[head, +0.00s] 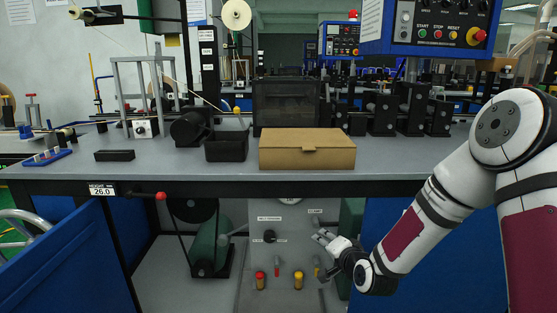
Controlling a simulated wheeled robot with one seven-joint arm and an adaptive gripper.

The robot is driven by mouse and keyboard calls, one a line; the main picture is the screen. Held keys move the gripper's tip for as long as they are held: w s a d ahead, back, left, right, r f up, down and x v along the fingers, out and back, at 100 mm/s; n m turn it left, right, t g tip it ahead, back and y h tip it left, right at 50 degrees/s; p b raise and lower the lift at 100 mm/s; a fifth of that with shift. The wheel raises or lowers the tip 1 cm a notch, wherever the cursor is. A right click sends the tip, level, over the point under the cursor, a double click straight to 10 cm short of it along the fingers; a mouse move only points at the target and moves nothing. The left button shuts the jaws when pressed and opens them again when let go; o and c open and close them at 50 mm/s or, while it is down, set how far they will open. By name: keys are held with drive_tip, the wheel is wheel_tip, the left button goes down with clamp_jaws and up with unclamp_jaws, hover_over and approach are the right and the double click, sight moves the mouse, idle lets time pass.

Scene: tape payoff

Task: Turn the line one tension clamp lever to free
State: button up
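A grey panel (252,252) stands under the bench, partly behind my gripper. On it are a black knob (269,236) below a small label, a small red lever (277,269) and an orange lever (316,268). A red-topped post (260,279) and a yellow-topped post (298,280) stand lower down. A label (314,211) at the panel's upper right is too small to read surely. I cannot tell for certain which part is the tension clamp lever, or its setting. My gripper (319,237) is in front of the panel's right side, its fingers apart and apparently empty.
The bench edge (220,188) runs above the panel. On the bench lie a cardboard box (307,150) and a black bin (226,148). A red-knobbed rod (161,197) juts out below the bench, further left.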

drive_tip(key=s+d+r+n+g+h, duration=0.2)
drive_tip(key=s+r+n+g, duration=0.3)
drive_tip(key=s, duration=0.6)
drive_tip(key=s+d+r+n+g+h, duration=0.1)
drive_tip(key=s+d+r+g+h, duration=0.15)
drive_tip(key=s+r, duration=0.7)
drive_tip(key=s+r+n+g, duration=0.1)
drive_tip(key=s+r+g, duration=0.15)
drive_tip(key=s, duration=1.25)
drive_tip(key=s+r+n+g, duration=0.2)
drive_tip(key=s+g, duration=0.1)
drive_tip(key=s, duration=1.1)
wheel_tip(320, 180, up, 34)
drive_tip(key=t+p, duration=0.4)
drive_tip(key=p, duration=2.8)
drive_tip(key=shift+s+d+f+y, duration=0.2)
drive_tip(key=shift+s+d+y, duration=0.1)
drive_tip(key=shift+d+y, duration=0.15)
drive_tip(key=shift+a, duration=0.1)
